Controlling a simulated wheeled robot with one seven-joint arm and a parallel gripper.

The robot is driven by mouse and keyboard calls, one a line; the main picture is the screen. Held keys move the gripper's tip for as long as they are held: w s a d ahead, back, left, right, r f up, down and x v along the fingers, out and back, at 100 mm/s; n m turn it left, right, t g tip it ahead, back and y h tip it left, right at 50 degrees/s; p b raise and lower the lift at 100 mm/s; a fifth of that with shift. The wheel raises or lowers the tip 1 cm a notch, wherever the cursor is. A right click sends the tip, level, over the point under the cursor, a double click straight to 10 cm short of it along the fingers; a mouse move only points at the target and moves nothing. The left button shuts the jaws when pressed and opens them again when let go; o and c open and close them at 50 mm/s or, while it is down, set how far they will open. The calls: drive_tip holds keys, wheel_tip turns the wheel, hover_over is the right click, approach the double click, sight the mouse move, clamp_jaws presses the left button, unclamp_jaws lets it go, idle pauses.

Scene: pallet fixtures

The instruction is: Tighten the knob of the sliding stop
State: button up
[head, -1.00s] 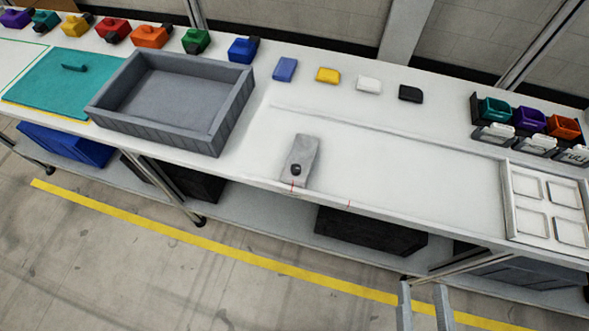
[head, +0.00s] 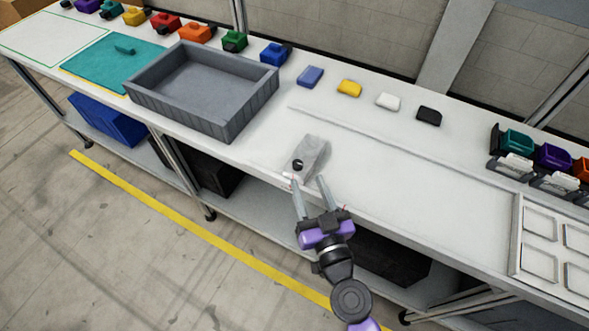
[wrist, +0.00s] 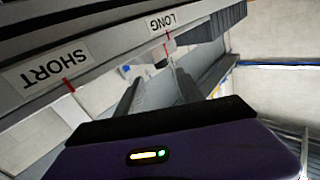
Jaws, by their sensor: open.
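The sliding stop (head: 315,153) is a grey block at the front edge of the white bench in the head view. Its black knob (head: 298,164) sits on the end nearest me. My gripper (head: 308,181) is open and empty, its two fingers pointing at the stop from the front. The fingertips appear just short of the knob, with no clear contact.
A grey tray (head: 147,100) stands left of the stop, beside a teal plate (head: 85,68). Several coloured blocks line the back. A white framed panel (head: 517,235) lies at right. The bench between stop and panel is clear. Dark boxes sit on the shelf below.

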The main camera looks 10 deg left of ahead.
sight(299, 168)
drive_tip(key=shift+s+a+f+n, duration=0.1)
drive_tip(key=shift+f+n, duration=0.05)
drive_tip(key=shift+n, duration=0.15)
drive_tip(key=shift+a+n, duration=0.2)
drive_tip(key=shift+n, duration=0.2)
drive_tip(key=shift+x, duration=3.8)
clamp_jaws()
